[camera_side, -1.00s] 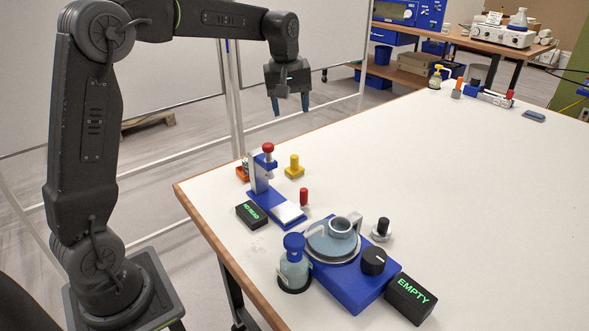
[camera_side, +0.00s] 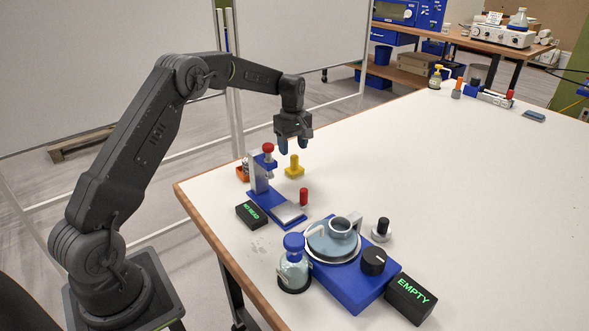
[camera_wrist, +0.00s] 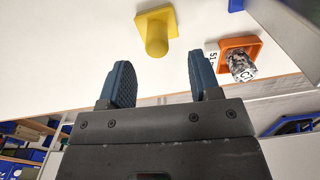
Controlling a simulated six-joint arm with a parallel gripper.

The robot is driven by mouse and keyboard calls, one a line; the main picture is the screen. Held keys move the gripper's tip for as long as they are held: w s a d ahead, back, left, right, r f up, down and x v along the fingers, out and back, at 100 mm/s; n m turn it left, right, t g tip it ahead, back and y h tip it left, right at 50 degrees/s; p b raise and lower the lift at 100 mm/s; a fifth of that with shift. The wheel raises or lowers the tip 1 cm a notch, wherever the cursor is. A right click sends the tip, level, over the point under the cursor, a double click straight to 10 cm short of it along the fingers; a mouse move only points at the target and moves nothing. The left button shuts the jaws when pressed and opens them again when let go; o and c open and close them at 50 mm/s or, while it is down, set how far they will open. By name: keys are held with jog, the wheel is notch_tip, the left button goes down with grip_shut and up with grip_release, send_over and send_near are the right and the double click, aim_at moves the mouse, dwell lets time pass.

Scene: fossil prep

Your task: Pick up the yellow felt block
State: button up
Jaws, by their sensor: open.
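The yellow felt block (camera_side: 294,167) stands upright on the white table (camera_side: 460,190), a square base with a round post on top. It sits just right of the blue and grey stand. In the wrist view the yellow block (camera_wrist: 157,30) shows at the top, ahead of the fingers and between their lines. My gripper (camera_side: 291,147) is open and empty, with blue fingertips, above and slightly behind the block in the side view. The wrist view shows both fingers of my gripper (camera_wrist: 162,82) apart with nothing between them.
A blue stand (camera_side: 268,201) with a red knob is left of the block. An orange tray (camera_wrist: 240,48) holding a grey piece is close by. A red-topped peg (camera_side: 304,197), a black box (camera_side: 251,214) and a blue machine (camera_side: 350,283) stand nearer. The table's right side is mostly clear.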

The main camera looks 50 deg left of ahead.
aim_at(294, 156)
jog(key=shift+w+d+f, duration=0.1)
jog(key=shift+f, duration=1.4)
jog(key=shift+d+f, duration=0.1)
jog(key=shift+f, duration=1.35)
jog(key=shift+c, duration=0.4)
grip_shut()
jog(key=shift+r, duration=0.2)
jog(key=shift+r, duration=0.3)
notch_tip(294, 156, up, 4)
jog(key=shift+a+f, duration=0.15)
jog(key=s+a+r, duration=0.6)
jog(key=s+a, duration=0.1)
jog(key=s, duration=0.1)
jog(key=shift+s+a+r, duration=0.2)
jog(key=shift+s+a, duration=0.1)
jog(key=shift+a, duration=0.05)
